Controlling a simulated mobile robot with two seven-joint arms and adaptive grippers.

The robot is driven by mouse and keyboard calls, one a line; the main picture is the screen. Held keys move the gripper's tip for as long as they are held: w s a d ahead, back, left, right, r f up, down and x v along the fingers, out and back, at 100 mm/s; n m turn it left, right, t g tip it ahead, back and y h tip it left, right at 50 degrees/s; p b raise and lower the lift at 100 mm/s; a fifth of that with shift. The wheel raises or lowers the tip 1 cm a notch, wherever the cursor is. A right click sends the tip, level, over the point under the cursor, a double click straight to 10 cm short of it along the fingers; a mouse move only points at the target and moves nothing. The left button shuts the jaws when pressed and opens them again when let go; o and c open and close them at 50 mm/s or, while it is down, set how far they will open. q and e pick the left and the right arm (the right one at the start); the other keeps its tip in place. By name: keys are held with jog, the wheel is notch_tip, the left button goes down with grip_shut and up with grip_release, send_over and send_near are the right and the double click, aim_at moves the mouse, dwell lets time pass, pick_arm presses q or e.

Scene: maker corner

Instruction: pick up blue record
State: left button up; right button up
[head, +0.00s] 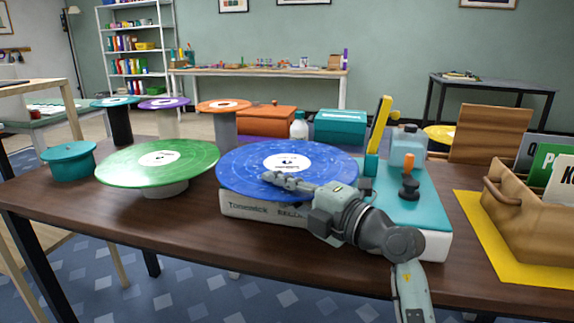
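The blue record (255,162) is a large flat disc with a white centre label, lying level at the middle of the table. It sits over a white box-like base (262,208) with lettering on its front. My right gripper (272,179) reaches in from the lower right, its fingers over the front part of the record, close to the label. The fingers look close together, but I cannot tell whether they touch or grip the record. The gripper hides part of the record's front right edge. My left gripper is not in view.
A green record (130,170) on a white stand is just left. A teal and white device (405,205) with a yellow arm stands close at the right. A wooden crate (525,215) on a yellow mat (490,235) is farther right. Smaller discs on stands and an orange box (267,122) are behind.

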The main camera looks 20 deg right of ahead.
jog(key=shift+w+a, duration=0.25)
jog(key=shift+w, duration=0.25)
grip_shut()
jog(key=shift+r, duration=0.1)
